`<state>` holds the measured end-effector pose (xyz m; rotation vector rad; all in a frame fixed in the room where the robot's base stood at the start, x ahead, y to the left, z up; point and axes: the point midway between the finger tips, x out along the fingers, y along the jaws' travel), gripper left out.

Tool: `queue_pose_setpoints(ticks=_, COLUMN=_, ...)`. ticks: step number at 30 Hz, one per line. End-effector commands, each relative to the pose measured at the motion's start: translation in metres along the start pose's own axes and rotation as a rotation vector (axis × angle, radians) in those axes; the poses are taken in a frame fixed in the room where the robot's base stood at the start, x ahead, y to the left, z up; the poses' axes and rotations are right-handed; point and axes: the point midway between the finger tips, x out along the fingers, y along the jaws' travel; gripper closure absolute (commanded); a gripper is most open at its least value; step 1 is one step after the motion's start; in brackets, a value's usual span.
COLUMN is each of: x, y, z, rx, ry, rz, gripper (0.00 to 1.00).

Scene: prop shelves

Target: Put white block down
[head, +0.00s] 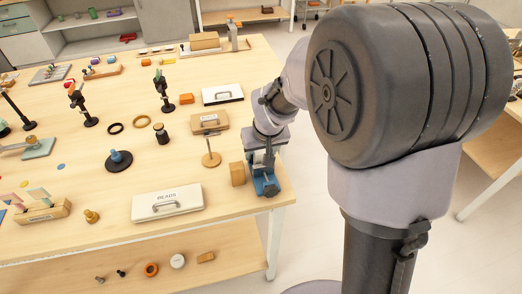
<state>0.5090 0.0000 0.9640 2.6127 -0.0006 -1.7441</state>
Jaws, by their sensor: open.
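My gripper (264,166) is over the right edge of the wooden table (120,175), pointing down at a blue holder-like object (266,186). The fingers are small and partly hidden here, and I see nothing clearly held between them. I cannot pick out a separate white block near the gripper; it may be hidden by the arm or the blue object. An orange-tan wooden block (237,174) stands just left of the blue object.
A tan case (208,122), a disc on a stand (211,158) and a white case (222,94) stand left of my arm. Small parts lie on the lower shelf (225,262).

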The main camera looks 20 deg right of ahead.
Motion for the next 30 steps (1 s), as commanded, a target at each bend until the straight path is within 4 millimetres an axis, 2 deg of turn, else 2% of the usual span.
queue_pose_setpoints(ticks=4, x=-0.022, y=0.000, z=-0.004, rx=0.000, ry=0.002, rz=0.000, gripper=0.42)
queue_pose_setpoints(ticks=12, x=-0.099, y=0.000, z=-0.004, rx=0.000, ry=0.004, rz=0.000, gripper=0.42)
queue_pose_setpoints(ticks=19, x=-0.135, y=-0.001, z=0.003, rx=0.019, ry=0.009, rz=-0.005, gripper=0.42)
queue_pose_setpoints(ticks=20, x=-0.146, y=-0.002, z=0.008, rx=0.038, ry=0.016, rz=-0.010, gripper=0.42)
queue_pose_setpoints(ticks=22, x=-0.182, y=-0.007, z=0.031, rx=0.110, ry=0.037, rz=-0.034, gripper=0.42)
queue_pose_setpoints(ticks=25, x=-0.229, y=-0.018, z=0.079, rx=0.233, ry=0.065, rz=-0.085, gripper=0.42)
queue_pose_setpoints(ticks=27, x=-0.250, y=-0.026, z=0.112, rx=0.308, ry=0.078, rz=-0.125, gripper=0.42)
queue_pose_setpoints(ticks=30, x=-0.265, y=-0.035, z=0.146, rx=0.380, ry=0.088, rz=-0.169, gripper=0.42)
